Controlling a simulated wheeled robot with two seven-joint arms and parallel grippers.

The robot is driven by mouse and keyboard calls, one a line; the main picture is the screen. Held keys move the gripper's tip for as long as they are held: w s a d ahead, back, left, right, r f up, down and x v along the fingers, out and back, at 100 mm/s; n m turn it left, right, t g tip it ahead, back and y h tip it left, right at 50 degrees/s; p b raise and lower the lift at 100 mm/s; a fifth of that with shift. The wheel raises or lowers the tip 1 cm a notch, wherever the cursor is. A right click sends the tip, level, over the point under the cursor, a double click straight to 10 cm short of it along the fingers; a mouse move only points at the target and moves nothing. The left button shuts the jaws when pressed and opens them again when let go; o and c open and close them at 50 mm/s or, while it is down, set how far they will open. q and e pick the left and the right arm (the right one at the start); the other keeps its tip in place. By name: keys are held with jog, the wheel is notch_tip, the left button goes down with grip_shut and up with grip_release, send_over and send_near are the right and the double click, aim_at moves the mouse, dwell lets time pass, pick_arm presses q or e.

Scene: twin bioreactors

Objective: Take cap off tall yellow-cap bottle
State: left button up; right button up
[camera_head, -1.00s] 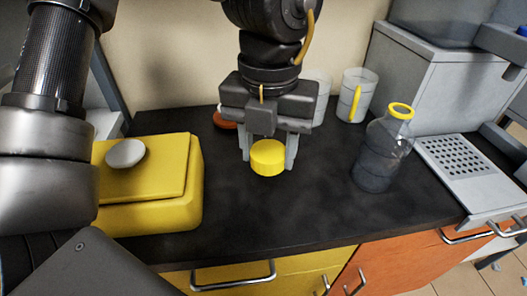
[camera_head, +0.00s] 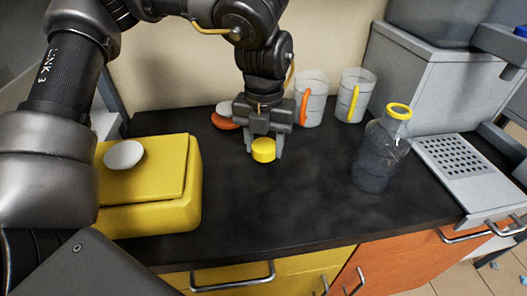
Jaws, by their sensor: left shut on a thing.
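The tall clear bottle (camera_head: 378,158) stands upright on the black counter, right of centre. Its mouth has a yellow ring (camera_head: 399,110) and looks open, with no cap on it. My left gripper (camera_head: 264,146) points down over the middle of the counter, shut on the yellow cap (camera_head: 263,151), well to the left of the bottle. The cap is low, close to the counter top; I cannot tell whether it touches it. My right gripper is not in view.
A yellow box (camera_head: 150,216) with a pale round knob stands at the left. A grey machine (camera_head: 425,95) stands right. The counter's front middle is clear.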

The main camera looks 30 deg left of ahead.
pick_arm(q)
jog(key=shift+f, duration=1.3)
jog(key=shift+s+f, duration=0.1)
jog(key=o, duration=1.1)
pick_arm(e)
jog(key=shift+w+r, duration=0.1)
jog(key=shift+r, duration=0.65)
